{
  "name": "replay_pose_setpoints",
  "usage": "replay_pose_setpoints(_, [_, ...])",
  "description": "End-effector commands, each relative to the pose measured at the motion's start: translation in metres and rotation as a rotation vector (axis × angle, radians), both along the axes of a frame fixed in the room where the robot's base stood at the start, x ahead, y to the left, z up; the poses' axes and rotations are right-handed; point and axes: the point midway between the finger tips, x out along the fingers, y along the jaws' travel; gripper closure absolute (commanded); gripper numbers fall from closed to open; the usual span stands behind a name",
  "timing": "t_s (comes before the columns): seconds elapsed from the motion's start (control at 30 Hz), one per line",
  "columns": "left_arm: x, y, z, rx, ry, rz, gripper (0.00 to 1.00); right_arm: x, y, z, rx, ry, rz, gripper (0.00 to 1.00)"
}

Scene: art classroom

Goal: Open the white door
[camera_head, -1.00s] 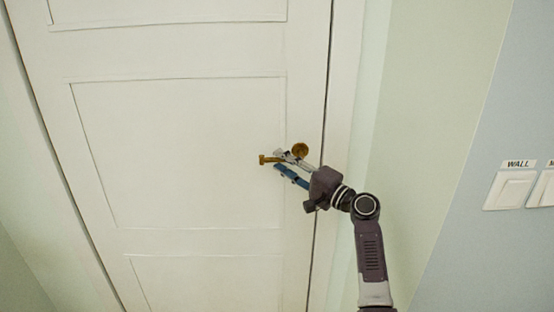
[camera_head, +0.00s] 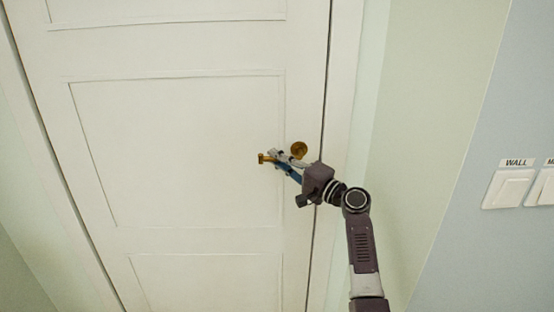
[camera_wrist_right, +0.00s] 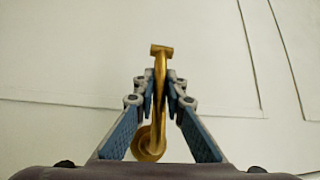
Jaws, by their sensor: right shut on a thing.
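The white door (camera_head: 180,150) fills most of the head view and looks shut in its frame. Its brass handle (camera_head: 263,158) is a lever near the door's right edge, with a round brass rose (camera_head: 299,149) beside it. My right gripper (camera_head: 280,162) is at the lever. In the right wrist view the lever (camera_wrist_right: 159,70) runs between the two fingers of my right gripper (camera_wrist_right: 160,92), which are shut on it. The fingers hide part of the lever in the head view. My left gripper is not in view.
The door frame (camera_head: 342,120) runs close along the door's right edge, behind my right arm. White switches (camera_head: 508,189) under a label reading "WALL" are on the blue-grey wall at the right.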

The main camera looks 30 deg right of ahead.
Motion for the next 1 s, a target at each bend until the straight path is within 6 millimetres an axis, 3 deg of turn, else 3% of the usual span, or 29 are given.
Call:
replay_pose_setpoints(0.47, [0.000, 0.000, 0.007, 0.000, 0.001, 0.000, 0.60, -0.001, -0.001, -0.006, -0.089, 0.054, 0.001, 1.00])
replay_pose_setpoints(1.0, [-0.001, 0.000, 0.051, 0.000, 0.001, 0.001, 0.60, -0.005, -0.008, -0.029, -0.429, 0.263, 0.001, 1.00])
